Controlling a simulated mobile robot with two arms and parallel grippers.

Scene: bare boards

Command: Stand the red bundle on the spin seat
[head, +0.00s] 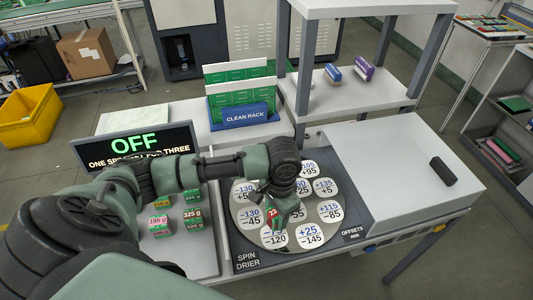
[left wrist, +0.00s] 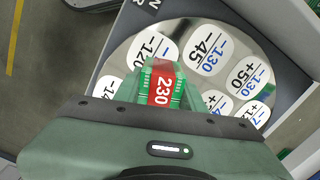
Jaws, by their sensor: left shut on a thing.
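My left gripper (head: 277,212) is shut on a green bundle with a red band marked 230 (left wrist: 162,88), the red bundle. It also shows at the fingertips in the head view (head: 272,212). The gripper is over the spin drier's round grey disc (head: 236,203), which bears several white circles with printed numbers; the disc fills much of the left wrist view (left wrist: 118,60). The arm and gripper cover part of the disc, including its middle. I cannot tell whether the bundle touches the disc. My right gripper is not in view.
Several other bundles, one marked 195 g (head: 158,224), stand on the board at left. A sign (head: 137,146) reads OFF. A blue clean rack (head: 243,116) with green boards stands behind. A shelf (head: 345,92) holds small items. A black block (head: 442,171) lies on the right worktop.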

